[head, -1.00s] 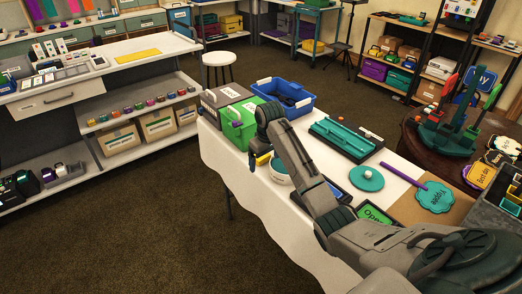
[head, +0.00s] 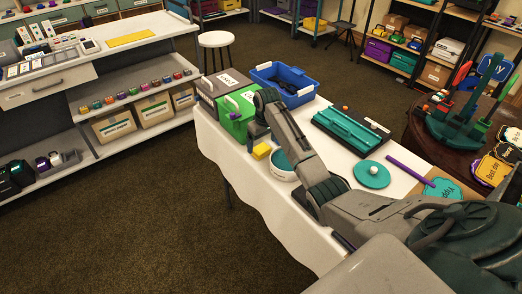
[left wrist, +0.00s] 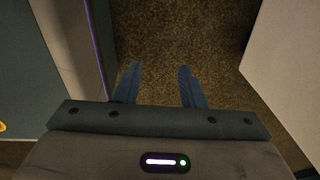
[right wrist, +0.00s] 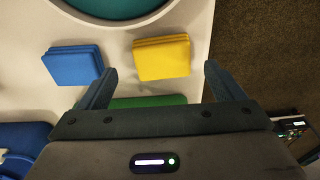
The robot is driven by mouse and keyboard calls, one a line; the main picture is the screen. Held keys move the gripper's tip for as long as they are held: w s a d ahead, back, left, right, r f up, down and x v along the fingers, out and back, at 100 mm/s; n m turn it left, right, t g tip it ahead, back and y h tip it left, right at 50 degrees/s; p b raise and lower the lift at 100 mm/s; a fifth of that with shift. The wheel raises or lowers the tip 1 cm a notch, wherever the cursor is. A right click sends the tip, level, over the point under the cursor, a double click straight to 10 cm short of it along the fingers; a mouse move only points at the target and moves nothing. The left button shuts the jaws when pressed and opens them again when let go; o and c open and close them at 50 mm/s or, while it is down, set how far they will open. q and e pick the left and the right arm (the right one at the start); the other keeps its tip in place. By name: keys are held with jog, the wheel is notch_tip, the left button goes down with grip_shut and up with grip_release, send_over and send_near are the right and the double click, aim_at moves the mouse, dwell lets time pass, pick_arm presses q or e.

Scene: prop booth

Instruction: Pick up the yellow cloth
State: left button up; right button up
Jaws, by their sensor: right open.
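The yellow cloth (head: 262,151) is a small folded stack on the white table, left of a white bowl (head: 284,174). In the right wrist view the yellow cloth (right wrist: 162,58) lies between and slightly beyond the fingers of my right gripper (right wrist: 160,72), which is open and empty. In the head view my right gripper (head: 257,132) is by the yellow cloth, partly hidden by its own arm. My left gripper (left wrist: 160,70) has its fingers apart with nothing between them, over the brown floor. It is not in the head view.
A green bin (head: 238,118), a blue crate (head: 300,97) and a teal tray (head: 350,132) stand on the table. Open floor (head: 150,210) lies to the left.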

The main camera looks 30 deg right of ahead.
aim_at(261, 148)
jog(key=shift+a+f, duration=0.2)
jog(key=shift+f, duration=1.3)
jog(key=shift+c, duration=0.5)
jog(key=c, duration=1)
pick_arm(q)
jog(key=shift+w+d+r, duration=0.25)
jog(key=shift+w+d, duration=0.05)
jog(key=shift+w, duration=0.2)
pick_arm(e)
jog(key=shift+o, duration=0.2)
jog(key=shift+r, duration=0.1)
pick_arm(q)
jog(key=shift+w+f+b, duration=0.45)
jog(key=shift+f+b, duration=0.1)
pick_arm(e)
notch_tip(261, 148, up, 10)
